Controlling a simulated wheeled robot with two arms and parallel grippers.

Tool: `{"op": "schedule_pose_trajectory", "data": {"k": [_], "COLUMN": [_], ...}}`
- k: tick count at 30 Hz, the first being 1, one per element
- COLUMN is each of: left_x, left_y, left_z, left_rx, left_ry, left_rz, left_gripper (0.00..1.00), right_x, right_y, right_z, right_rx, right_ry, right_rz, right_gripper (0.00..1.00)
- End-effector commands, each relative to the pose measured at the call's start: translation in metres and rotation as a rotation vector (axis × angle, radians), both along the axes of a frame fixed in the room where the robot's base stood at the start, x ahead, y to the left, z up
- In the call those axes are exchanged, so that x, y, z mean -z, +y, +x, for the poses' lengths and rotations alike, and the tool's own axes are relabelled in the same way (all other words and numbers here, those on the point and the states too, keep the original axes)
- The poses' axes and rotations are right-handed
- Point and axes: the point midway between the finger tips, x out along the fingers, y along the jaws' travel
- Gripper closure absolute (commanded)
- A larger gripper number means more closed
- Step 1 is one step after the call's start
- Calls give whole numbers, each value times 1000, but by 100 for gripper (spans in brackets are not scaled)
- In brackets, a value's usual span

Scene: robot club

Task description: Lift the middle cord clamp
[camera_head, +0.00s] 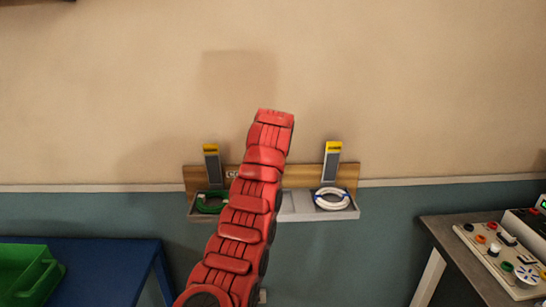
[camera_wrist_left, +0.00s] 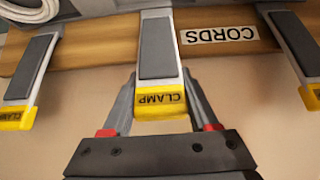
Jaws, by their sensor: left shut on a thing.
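The middle cord clamp (camera_wrist_left: 160,105), a grey lever with a yellow end marked CLAMP, stands out from the wooden board in the left wrist view, which is upside down. My left gripper (camera_wrist_left: 158,76) is shut on it, one finger on each side near the yellow end. In the head view my red left arm hides the middle clamp and the gripper. The two outer clamps show there, the left clamp (camera_head: 212,165) and the right clamp (camera_head: 331,162), both upright with yellow tops. My right gripper is not in view.
The wooden board (camera_head: 305,176) sits on the wall above a grey tray (camera_head: 295,207) with a green cord (camera_head: 211,202) and a white cord (camera_head: 331,199). A blue table (camera_head: 105,275) with a green bin (camera_head: 25,272) stands left, a control panel (camera_head: 500,260) right.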

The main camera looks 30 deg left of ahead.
Motion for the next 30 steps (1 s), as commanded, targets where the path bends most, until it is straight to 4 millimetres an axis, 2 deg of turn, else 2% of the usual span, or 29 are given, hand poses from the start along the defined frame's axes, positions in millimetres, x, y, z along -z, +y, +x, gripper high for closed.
{"op": "schedule_pose_trajectory", "data": {"k": [6, 7, 11, 23, 28, 30], "left_x": [2, 2, 1, -2, -18, -31], "left_y": [1, 1, 1, -2, -11, -17], "left_z": [0, 0, 0, -2, -15, -25], "left_rx": [-1, -1, -1, 0, 1, 3], "left_ry": [2, 2, 2, 0, -3, -8], "left_rz": [0, 0, 0, 0, 0, 2], "left_gripper": [100, 35, 12, 10, 10, 10], "right_x": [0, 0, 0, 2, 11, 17], "right_y": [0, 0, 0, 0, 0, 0], "right_z": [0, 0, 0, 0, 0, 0], "right_rx": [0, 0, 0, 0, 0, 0], "right_ry": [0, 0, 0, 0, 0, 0], "right_rz": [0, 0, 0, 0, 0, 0], "right_gripper": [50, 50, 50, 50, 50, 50]}}
